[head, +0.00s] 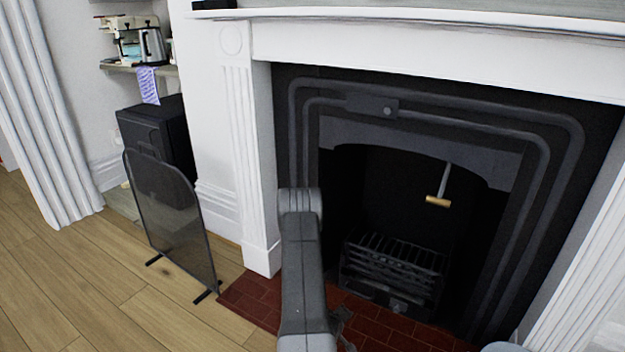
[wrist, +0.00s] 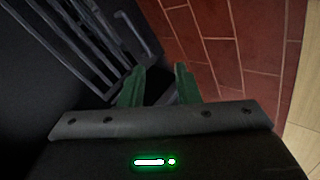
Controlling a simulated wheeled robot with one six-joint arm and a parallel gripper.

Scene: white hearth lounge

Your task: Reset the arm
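My arm rises in front of the fireplace in the head view, and my gripper is low by the hearth, mostly hidden behind the arm link, with a dark part of it (head: 345,325) showing. In the wrist view my gripper (wrist: 160,82) shows two green fingers with a gap between them. Nothing is between the fingers. They are above the edge between the dark grate and the red brick hearth.
The black fire grate (head: 395,268) stands in the fireplace (head: 560,160). Red hearth tiles (head: 258,298) lie in front. A mesh fire screen (head: 175,220) stands left on the wooden floor (head: 95,285). A brass-ended handle (head: 438,201) hangs in the opening. Open floor lies at lower left.

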